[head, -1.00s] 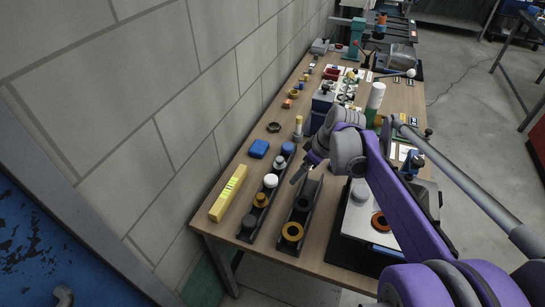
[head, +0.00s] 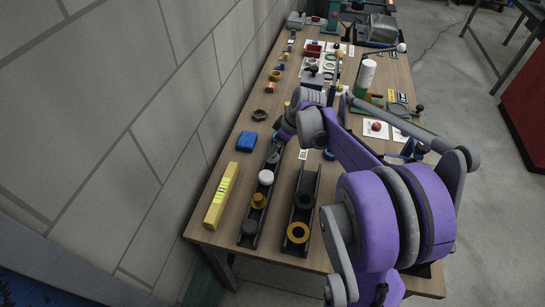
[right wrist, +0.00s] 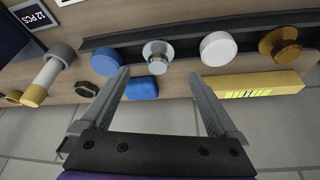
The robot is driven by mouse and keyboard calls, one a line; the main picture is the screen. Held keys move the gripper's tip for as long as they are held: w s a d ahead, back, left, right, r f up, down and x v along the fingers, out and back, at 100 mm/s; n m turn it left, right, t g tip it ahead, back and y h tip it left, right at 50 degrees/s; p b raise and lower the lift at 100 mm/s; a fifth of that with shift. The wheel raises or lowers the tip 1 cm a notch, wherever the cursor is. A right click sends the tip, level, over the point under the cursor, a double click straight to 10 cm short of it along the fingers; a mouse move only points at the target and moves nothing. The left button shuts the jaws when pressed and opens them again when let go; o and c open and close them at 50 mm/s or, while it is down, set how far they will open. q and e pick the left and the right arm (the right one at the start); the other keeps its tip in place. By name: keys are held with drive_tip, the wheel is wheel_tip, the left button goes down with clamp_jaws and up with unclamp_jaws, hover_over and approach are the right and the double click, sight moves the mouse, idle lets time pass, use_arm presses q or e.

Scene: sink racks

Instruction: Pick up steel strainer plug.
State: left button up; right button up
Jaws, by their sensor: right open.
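The steel strainer plug (right wrist: 157,55) is a round, shiny metal piece with a wide flange and a narrower front knob. In the right wrist view it sits in the dark rack (right wrist: 190,45), between a blue plug (right wrist: 105,61) and a white cap (right wrist: 218,48). My right gripper (right wrist: 160,78) is open and empty, with its fingertips just short of the plug and to either side of it. In the head view my right gripper (head: 275,150) is over the far part of the left rack (head: 247,242) and hides the steel plug. My left gripper is not in view.
The left rack also holds a gold plug (head: 258,201) and a black one (head: 249,226). A second rack (head: 315,190) with rings stands to its right. A blue block (head: 247,141) and a yellow bar (head: 221,196) lie on the wall side. The wall borders the table closely.

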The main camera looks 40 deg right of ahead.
drive_tip(key=x, duration=0.4)
drive_tip(key=shift+d+f, duration=0.2)
drive_tip(key=shift+f, duration=0.05)
drive_tip(key=c, duration=1.5)
